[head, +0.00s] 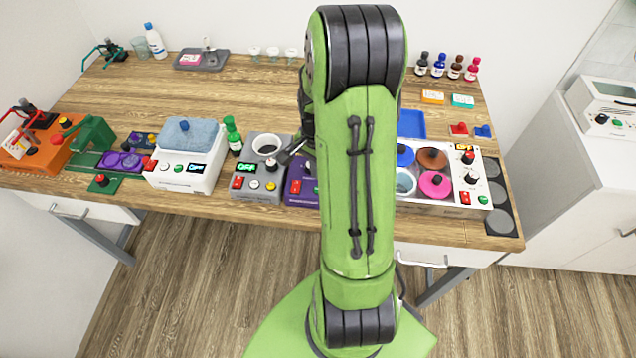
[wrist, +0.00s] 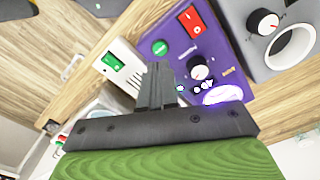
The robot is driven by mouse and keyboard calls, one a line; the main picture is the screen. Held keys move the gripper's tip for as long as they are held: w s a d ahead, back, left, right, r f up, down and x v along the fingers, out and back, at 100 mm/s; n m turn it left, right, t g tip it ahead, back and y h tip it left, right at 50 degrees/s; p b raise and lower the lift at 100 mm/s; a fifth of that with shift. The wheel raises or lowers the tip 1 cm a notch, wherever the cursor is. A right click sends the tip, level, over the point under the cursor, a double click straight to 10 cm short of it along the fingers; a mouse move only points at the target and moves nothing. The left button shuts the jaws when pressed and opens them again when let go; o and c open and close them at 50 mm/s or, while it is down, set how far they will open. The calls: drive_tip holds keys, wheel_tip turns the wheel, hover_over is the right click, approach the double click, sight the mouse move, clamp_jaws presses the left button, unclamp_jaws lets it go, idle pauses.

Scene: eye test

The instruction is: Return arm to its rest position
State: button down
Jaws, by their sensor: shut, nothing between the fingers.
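My gripper (wrist: 157,85) shows in the wrist view with its dark fingers together and nothing between them. Behind the fingers is a purple device (wrist: 190,50) with a red switch, a green button and a dial. In the head view my green arm rises through the middle of the picture and hides part of the table (head: 250,215). A dark tip of my gripper (head: 290,152) shows left of the arm, close to the grey device (head: 262,190) and the purple device (head: 301,184). I cannot tell whether it touches either.
Left on the table are a white device with a blue top (head: 185,165), a green bottle (head: 233,137) and an orange device (head: 35,150). Right of my arm is a white multi-well device (head: 455,205). Small bottles (head: 438,66) stand at the back. A white cabinet (head: 575,200) is right.

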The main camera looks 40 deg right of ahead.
wheel_tip(320, 180, up, 2)
drive_tip(key=shift+r+p, duration=0.25)
drive_tip(key=shift+p, duration=0.4)
drive_tip(key=a+r+n+t, duration=0.1)
drive_tip(key=a+r+n, duration=0.3)
drive_tip(key=a+r, duration=0.3)
drive_tip(key=s+a+r+n+t, duration=0.4)
drive_tip(key=s+a+r+n, duration=0.7)
drive_tip(key=a+n, duration=0.1)
drive_tip(key=shift+a+r+t, duration=0.2)
drive_tip(key=shift+a+t, duration=0.1)
drive_tip(key=shift+a, duration=0.25)
idle(4.8)
